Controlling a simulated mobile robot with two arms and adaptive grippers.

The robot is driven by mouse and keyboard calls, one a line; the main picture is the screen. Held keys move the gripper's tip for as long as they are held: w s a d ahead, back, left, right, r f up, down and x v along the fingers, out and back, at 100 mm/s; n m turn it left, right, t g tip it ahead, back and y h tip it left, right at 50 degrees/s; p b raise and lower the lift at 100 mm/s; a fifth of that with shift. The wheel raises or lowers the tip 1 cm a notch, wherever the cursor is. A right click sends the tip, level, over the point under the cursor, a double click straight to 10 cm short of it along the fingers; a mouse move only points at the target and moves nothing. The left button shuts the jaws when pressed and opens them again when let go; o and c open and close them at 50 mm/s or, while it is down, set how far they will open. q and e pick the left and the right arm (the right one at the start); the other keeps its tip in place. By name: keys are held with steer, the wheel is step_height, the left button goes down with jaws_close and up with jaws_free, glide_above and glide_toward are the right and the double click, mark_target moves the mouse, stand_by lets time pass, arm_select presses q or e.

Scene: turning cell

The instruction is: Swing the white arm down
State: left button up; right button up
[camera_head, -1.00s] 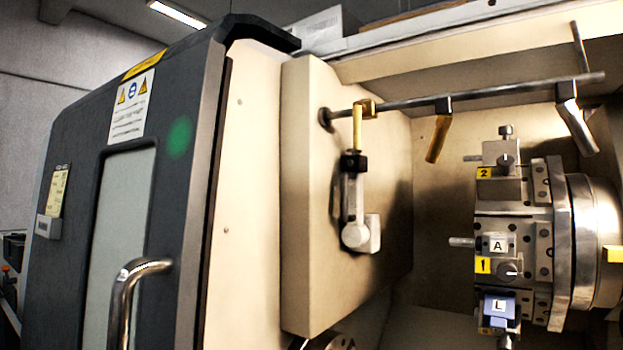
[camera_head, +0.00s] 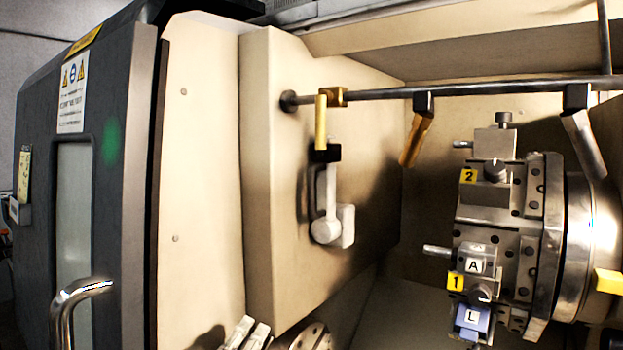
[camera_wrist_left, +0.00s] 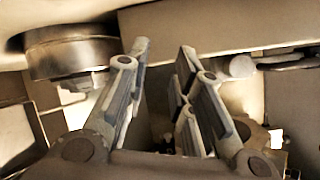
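The white arm (camera_head: 329,195) hangs straight down in front of the cream panel in the head view. It has a yellow upper piece, a black joint and a pale rounded block at its lower end. The yellow piece joins a collar on the dark horizontal rod (camera_head: 370,94). My left gripper (camera_head: 248,332) shows at the bottom edge, below and left of the arm and apart from it. In the left wrist view its fingers (camera_wrist_left: 163,62) stand apart with nothing between them. My right gripper is not in view.
The tool turret (camera_head: 515,215), with blocks marked 1, 2, A and L, stands at the right. Two more angled pieces hang from the rod. A dark door with a metal handle (camera_head: 75,300) is at the left. A round metal part (camera_head: 305,337) is beside my left gripper.

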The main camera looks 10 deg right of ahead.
arm_select(q)
steer(key=w+d+r+m+t+h, duration=0.2)
steer(key=d+r+m+h, duration=0.15)
steer(key=r+m, duration=0.65)
steer(key=m+h, duration=0.3)
steer(key=m, duration=0.3)
glide_toward(310, 191)
steer(key=p+x, duration=0.4)
steer(key=x, duration=0.4)
steer(key=shift+w+d+r, duration=0.15)
steer(key=shift+r, duration=0.1)
steer(key=shift+p+x, duration=0.4)
steer(key=shift+x, duration=0.7)
steer(key=shift+f, duration=0.15)
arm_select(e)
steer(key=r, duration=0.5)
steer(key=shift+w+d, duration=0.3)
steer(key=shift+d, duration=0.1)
arm_select(q)
steer(key=shift+c, duration=0.5)
jaws_close()
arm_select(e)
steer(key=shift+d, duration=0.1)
